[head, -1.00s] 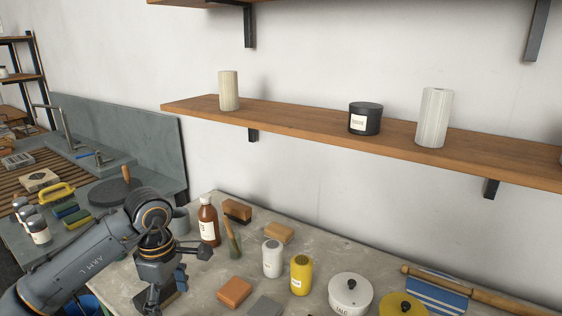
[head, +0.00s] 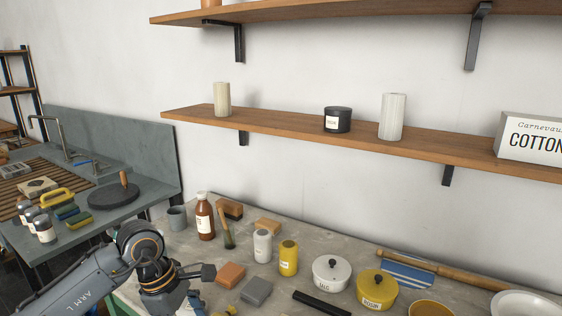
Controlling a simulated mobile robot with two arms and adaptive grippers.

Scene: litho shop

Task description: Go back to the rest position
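My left arm comes in from the lower left, over the near left part of the worktable (head: 340,262). My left gripper (head: 205,287) is at its end, with its fingers spread apart and nothing seen between them. It is left of an orange-brown block (head: 231,275) and a grey block (head: 256,291). The lower finger is partly cut off by the bottom edge. My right gripper is not in view.
On the worktable stand a brown bottle (head: 205,218), a white jar (head: 262,246), a yellow jar (head: 288,258), a white lidded pot (head: 331,274) and a yellow lidded pot (head: 377,290). A wooden shelf (head: 290,135) spans the wall. A sink bench (head: 150,190) stands left.

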